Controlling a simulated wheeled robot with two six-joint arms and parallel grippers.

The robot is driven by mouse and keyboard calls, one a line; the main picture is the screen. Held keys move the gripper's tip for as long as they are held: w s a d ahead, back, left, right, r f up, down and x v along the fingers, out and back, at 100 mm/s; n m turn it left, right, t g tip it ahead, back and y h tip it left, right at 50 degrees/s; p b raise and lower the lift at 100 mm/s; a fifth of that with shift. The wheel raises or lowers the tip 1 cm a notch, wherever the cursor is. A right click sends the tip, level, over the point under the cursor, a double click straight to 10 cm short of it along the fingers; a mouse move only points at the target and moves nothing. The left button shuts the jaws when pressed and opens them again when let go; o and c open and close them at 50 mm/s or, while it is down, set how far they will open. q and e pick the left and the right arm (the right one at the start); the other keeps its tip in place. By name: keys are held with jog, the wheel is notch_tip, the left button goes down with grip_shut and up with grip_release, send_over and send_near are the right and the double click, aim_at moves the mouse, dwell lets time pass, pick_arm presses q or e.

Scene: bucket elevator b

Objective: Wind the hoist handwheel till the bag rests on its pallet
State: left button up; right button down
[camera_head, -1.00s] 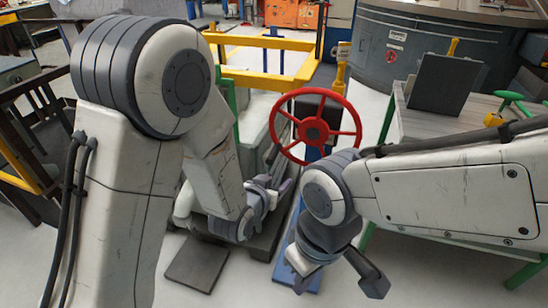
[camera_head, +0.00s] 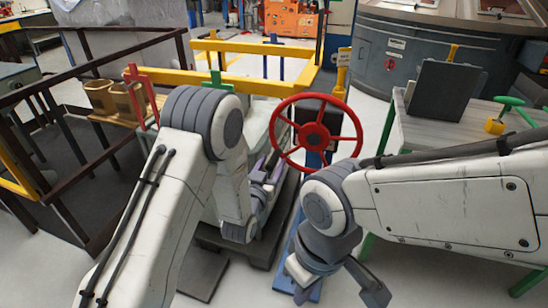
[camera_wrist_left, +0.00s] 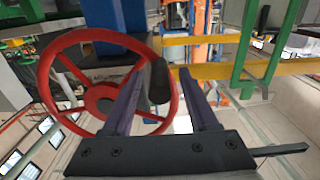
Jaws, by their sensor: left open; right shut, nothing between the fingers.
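The red handwheel (camera_head: 315,136) stands upright in the middle of the head view, and fills the left of the left wrist view (camera_wrist_left: 62,58). Its black handle (camera_wrist_left: 158,82) projects at the rim's right side. My left gripper (camera_head: 274,160) is open just left of the wheel; in the left wrist view, the handle shows between its spread fingers, contact unclear. A pale bag-like bulk (camera_head: 257,113) is behind my left arm, mostly hidden. A dark pallet-like base (camera_head: 262,250) shows below; whether they touch is hidden. My right gripper (camera_head: 374,290) is shut and empty, low below the wheel.
A yellow rail frame (camera_head: 255,86) is behind the wheel. Brown tubs (camera_head: 100,97) stand at left by dark railings. A dark plate (camera_head: 203,277) lies on the floor.

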pick_arm(q)
jog(key=shift+x, duration=1.25)
grip_shut()
dwell(0.5)
